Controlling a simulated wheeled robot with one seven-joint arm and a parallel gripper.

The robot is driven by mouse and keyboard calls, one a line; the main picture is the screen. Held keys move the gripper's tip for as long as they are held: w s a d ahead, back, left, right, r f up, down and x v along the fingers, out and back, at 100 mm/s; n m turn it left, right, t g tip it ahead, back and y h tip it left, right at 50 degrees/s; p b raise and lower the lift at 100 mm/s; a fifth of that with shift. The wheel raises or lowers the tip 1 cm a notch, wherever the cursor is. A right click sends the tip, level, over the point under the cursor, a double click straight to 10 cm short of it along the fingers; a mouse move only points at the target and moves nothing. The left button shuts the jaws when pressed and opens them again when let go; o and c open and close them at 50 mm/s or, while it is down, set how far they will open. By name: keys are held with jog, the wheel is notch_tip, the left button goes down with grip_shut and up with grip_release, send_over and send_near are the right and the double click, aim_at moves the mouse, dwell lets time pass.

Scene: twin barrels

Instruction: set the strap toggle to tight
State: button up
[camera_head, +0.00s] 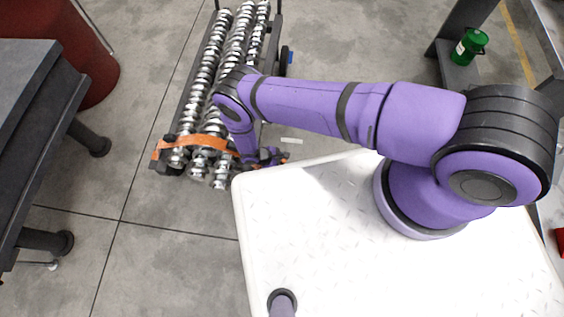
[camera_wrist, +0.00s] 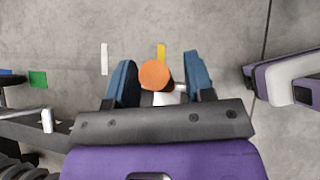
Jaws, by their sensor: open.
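An orange strap (camera_head: 218,145) runs across the near end of a cart (camera_head: 187,110) loaded with long metal screw shafts (camera_head: 232,65). My gripper (camera_head: 264,157) is low beside the strap's right end, largely hidden by my own arm in the head view. In the wrist view, my gripper (camera_wrist: 160,80) is open, with one blue finger on each side of a round orange knob (camera_wrist: 154,74). The knob looks like the end of the strap toggle. Whether either finger touches it cannot be told. The rest of the toggle is mostly hidden behind the gripper.
A dark table (camera_head: 35,100) stands at the left, with a dark red barrel (camera_head: 85,50) behind it. A green container (camera_head: 470,45) sits on a dark frame at the upper right. Open concrete floor (camera_head: 150,265) lies in front of the cart.

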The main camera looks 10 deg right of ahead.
jog(key=v, duration=1)
jog(key=shift+a+r, duration=0.25)
jog(key=shift+a, duration=0.05)
jog(key=shift+w+r, duration=0.1)
jog(key=shift+w, duration=0.05)
